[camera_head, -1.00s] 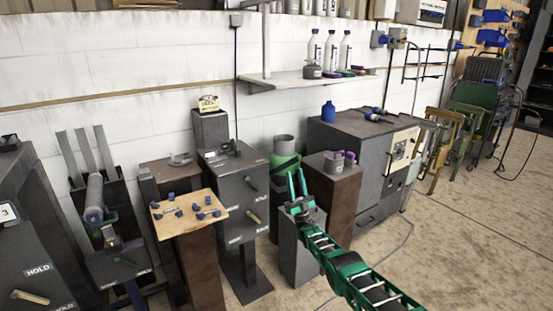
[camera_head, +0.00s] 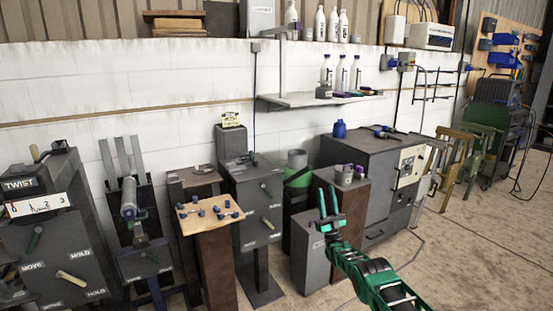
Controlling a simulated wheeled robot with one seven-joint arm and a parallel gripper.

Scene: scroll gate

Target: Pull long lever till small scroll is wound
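A grey box at the left edge bears a TWIST label, a white numbered strip (camera_head: 38,203), a green lever (camera_head: 35,239) and a beige lever (camera_head: 71,278), with MOVE and HOLD labels. Beside it, a dark stand with tall grey slats carries a pale roll (camera_head: 129,194) and a small green lever (camera_head: 150,257). A grey cabinet (camera_head: 256,209) in the middle also has a green and a beige lever. I cannot tell which lever or roll is the task's. My green gripper (camera_head: 328,202) is raised at right of centre, open and empty, apart from all of these.
A wooden board with small blue parts (camera_head: 209,214) sits on a brown pedestal. A grey plinth (camera_head: 308,247), a brown pedestal (camera_head: 340,200) and a large grey machine (camera_head: 372,160) stand near my arm.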

